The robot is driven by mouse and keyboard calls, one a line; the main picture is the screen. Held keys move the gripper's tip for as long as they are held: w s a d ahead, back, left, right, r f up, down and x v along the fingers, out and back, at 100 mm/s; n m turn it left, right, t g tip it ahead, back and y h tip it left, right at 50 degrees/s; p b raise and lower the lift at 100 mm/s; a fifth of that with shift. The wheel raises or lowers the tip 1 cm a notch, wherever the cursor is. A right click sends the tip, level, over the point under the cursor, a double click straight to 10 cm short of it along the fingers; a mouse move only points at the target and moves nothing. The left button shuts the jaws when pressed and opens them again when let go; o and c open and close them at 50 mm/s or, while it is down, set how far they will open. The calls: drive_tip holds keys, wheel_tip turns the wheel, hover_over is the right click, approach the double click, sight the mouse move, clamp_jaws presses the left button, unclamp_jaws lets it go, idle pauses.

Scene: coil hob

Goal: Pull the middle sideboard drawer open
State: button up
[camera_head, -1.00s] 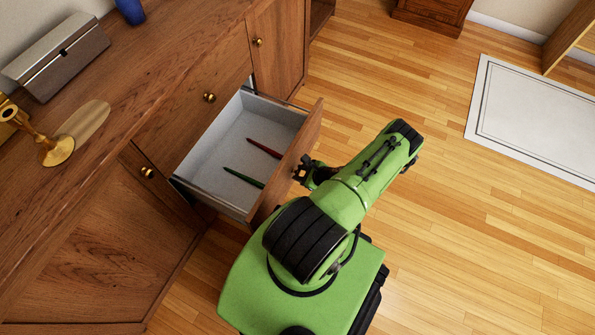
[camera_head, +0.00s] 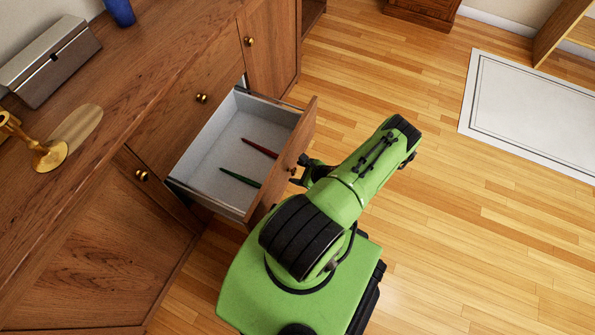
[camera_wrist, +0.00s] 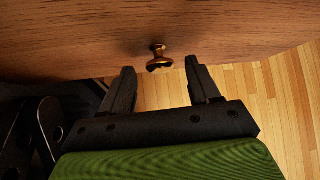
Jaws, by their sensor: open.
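The middle sideboard drawer (camera_head: 287,160) stands pulled well out, below another drawer front with a brass knob (camera_head: 201,98). Its pale inside shows a red pen (camera_head: 260,148) and a green pen (camera_head: 240,178). In the wrist view, its wooden front (camera_wrist: 80,40) carries a brass knob (camera_wrist: 158,58). My gripper (camera_wrist: 158,78) is open, its two dark fingers either side of and just short of the knob, with a gap to it. In the head view my gripper (camera_head: 298,172) is at the drawer's front, partly hidden by my arm.
On the sideboard top (camera_head: 150,70) are a brass candlestick (camera_head: 40,145), a metal box (camera_head: 48,58) and a blue vase (camera_head: 120,12). Cupboard doors flank the drawers. Wooden floor (camera_head: 420,240) is clear to the right, with a white rug (camera_head: 530,115).

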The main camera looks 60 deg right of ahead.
drive_tip(key=p+v, duration=0.4)
drive_tip(key=v, duration=1)
drive_tip(key=shift+s+r, duration=0.2)
drive_tip(key=shift+r, duration=0.05)
drive_tip(key=w+r+n+g+y+p, duration=0.2)
drive_tip(key=w+r+n, duration=0.45)
drive_tip(key=r, duration=0.45)
drive_tip(key=w+r+n+g+y+p, duration=0.1)
drive_tip(key=w+r+n+g+p, duration=0.1)
drive_tip(key=w+r+n, duration=0.7)
drive_tip(key=w+a+r+n+g+p, duration=0.1)
drive_tip(key=w+a+r+n, duration=0.15)
drive_tip(key=a+r, duration=0.45)
drive_tip(key=w+a+r+n+g+p, duration=0.15)
drive_tip(key=r+n, duration=0.25)
drive_tip(key=r, duration=0.7)
drive_tip(key=a+r+n+h+p, duration=0.15)
drive_tip(key=a+r+n, duration=0.25)
drive_tip(key=a+r, duration=0.5)
drive_tip(key=s+a+r+n+t+p, duration=0.2)
drive_tip(key=s+a+r+n+t, duration=0.1)
drive_tip(key=s+a+r+n, duration=0.4)
drive_tip(key=s+a+r, duration=0.2)
drive_tip(key=s+a, duration=0.1)
drive_tip(key=shift+a+r+n, duration=0.2)
drive_tip(key=shift+r+n, duration=0.1)
drive_tip(key=shift+n, duration=0.1)
